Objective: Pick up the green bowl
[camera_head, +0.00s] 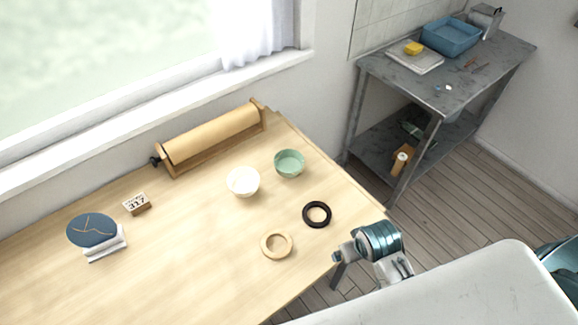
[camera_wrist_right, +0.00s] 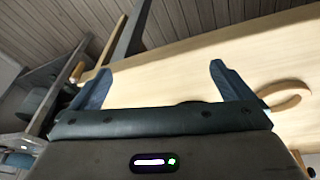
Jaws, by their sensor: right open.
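The green bowl (camera_head: 289,163) stands upright on the wooden table (camera_head: 190,235), near its far right edge. It looks empty. A white bowl (camera_head: 243,181) stands just left of it, with a small gap between them. My right gripper (camera_wrist_right: 160,72) is open and empty in the right wrist view, its two fingers spread before the tabletop. The green bowl does not show in that view. In the head view, a teal part of my arm is at the table's right edge, apart from the bowl. My left gripper is not in view.
A black ring (camera_head: 316,214) and a wooden ring (camera_head: 277,244) lie in front of the bowls. A paper roll holder (camera_head: 212,140) stands behind, a date block (camera_head: 136,203) and blue disc (camera_head: 92,231) at left. A grey shelf table (camera_head: 440,80) stands beyond.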

